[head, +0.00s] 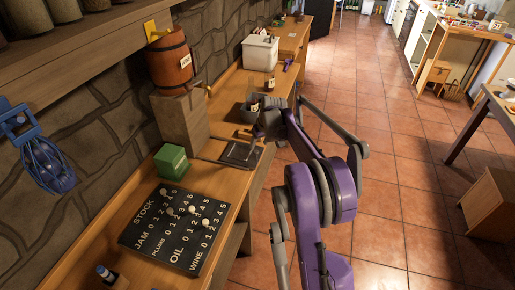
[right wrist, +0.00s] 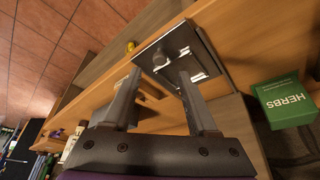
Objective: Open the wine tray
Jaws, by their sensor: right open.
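A dark square panel (head: 240,153) lies on the wooden counter, past the green box. In the right wrist view the panel (right wrist: 207,68) carries a shiny metal fitting. I see no wine label on it, so I cannot tell whether it is the wine tray. My right gripper (head: 249,134) is over the panel's far side in the head view. In the right wrist view the open gripper (right wrist: 156,74) has one finger overlapping the panel and the other off its edge. My left gripper is out of view.
A black stock board (head: 173,238) with white pegs lies on the near counter. A green herbs box (head: 171,162) stands beside the panel. A wooden barrel (head: 169,62) with a tap sits on a block (head: 180,118).

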